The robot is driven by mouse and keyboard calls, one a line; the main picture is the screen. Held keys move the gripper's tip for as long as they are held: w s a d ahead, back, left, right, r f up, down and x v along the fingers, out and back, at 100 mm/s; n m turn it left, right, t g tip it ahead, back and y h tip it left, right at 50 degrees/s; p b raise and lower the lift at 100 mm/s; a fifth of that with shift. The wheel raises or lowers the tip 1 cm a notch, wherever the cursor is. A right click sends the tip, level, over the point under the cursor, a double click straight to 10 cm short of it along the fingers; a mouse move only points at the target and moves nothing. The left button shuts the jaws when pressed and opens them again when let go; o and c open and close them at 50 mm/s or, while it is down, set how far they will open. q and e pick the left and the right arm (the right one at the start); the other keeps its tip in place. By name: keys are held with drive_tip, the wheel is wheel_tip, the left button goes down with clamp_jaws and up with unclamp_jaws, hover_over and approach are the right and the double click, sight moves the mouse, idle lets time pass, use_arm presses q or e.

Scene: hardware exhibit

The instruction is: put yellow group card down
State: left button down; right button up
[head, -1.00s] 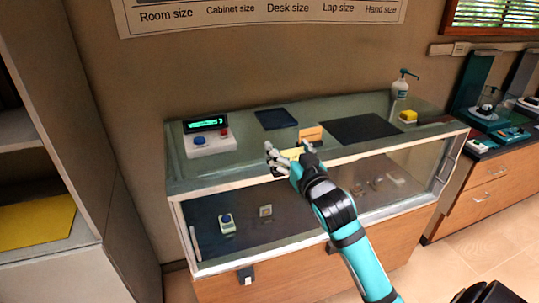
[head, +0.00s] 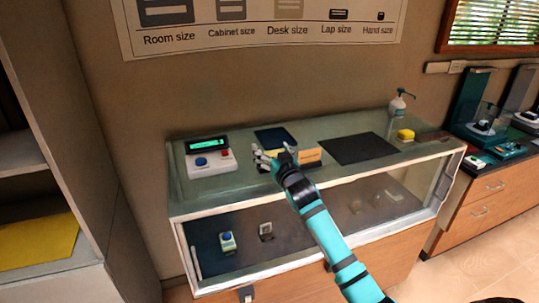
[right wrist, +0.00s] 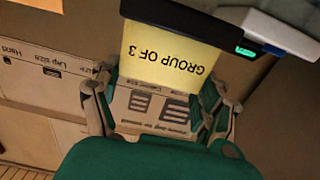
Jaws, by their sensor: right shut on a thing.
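The yellow group card (right wrist: 165,60) reads "GROUP OF 3" in the right wrist view and stands between the fingers of my right gripper (right wrist: 165,105). In the head view my right gripper (head: 273,160) is shut on the card, over the top of the glass display case (head: 240,185), just in front of the dark blue pad (head: 275,138). Little of the card shows in the head view, as the fingers hide it. I cannot tell whether the card touches the case top. My left gripper is not in view.
A white device with a green display (head: 208,160) stands left on the case. An orange-tan block (head: 309,156) is right of my gripper. A black mat (head: 358,148) lies bare farther right, near a yellow block (head: 406,135) and a pump bottle (head: 397,106).

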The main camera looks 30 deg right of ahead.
drive_tip(key=f, duration=0.1)
drive_tip(key=w+f+p, duration=0.2)
drive_tip(key=shift+d+f, duration=0.1)
drive_tip(key=shift+d, duration=0.2)
drive_tip(key=shift+s, duration=0.15)
drive_tip(key=shift+f, duration=0.25)
drive_tip(key=o, duration=1.1)
